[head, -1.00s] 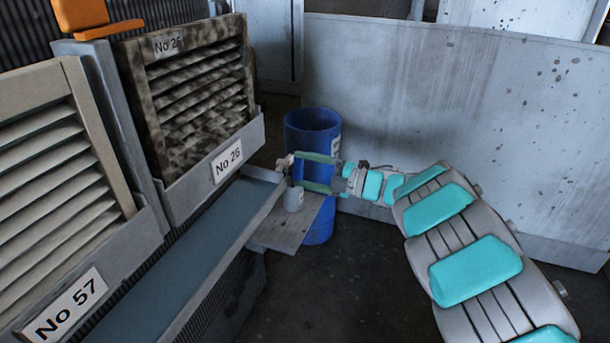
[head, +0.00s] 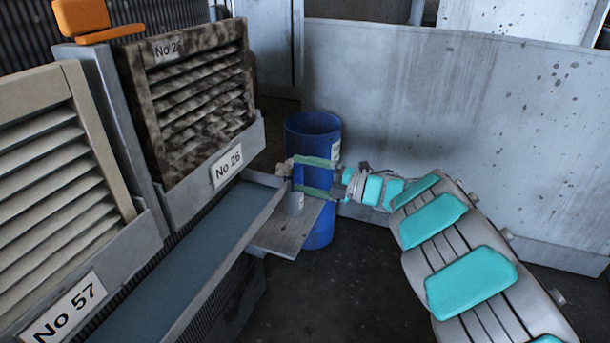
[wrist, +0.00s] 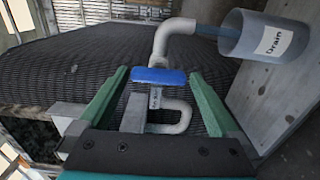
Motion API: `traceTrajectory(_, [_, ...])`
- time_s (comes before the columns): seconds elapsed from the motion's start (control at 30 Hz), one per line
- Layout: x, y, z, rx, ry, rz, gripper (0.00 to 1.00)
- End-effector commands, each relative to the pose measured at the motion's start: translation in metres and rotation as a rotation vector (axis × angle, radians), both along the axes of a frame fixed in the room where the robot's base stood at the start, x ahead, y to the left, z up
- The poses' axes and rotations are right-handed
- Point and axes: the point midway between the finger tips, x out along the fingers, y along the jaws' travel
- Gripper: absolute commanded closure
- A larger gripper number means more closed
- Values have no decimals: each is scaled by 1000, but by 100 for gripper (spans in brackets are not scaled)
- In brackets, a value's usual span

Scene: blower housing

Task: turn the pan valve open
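The pan valve has a blue handle (wrist: 160,76) that lies crosswise in the wrist view. The valve sits on a pale pipe (wrist: 172,35) that bends toward a grey cup labelled Drain (wrist: 268,42). My gripper (wrist: 158,72) is open, with one green finger on each side of the handle. I cannot tell whether either finger touches it. In the head view my gripper (head: 291,175) reaches the end of the long pan (head: 205,255); the blue handle cannot be made out there.
A blue barrel (head: 320,232) stands close behind my gripper. Louvred filters, one marked No 26 (head: 227,165), line the left. A grey wall panel (head: 440,120) stands behind.

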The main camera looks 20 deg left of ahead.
Motion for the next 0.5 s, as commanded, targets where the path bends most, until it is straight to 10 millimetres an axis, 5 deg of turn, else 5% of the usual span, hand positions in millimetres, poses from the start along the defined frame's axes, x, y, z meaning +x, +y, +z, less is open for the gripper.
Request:
traceTrajectory(0.27, [1, -2, 1, 1, 0, -2, 0])
traceTrajectory(0.5, [-1, -34, 2, 0, 1, -5, 0])
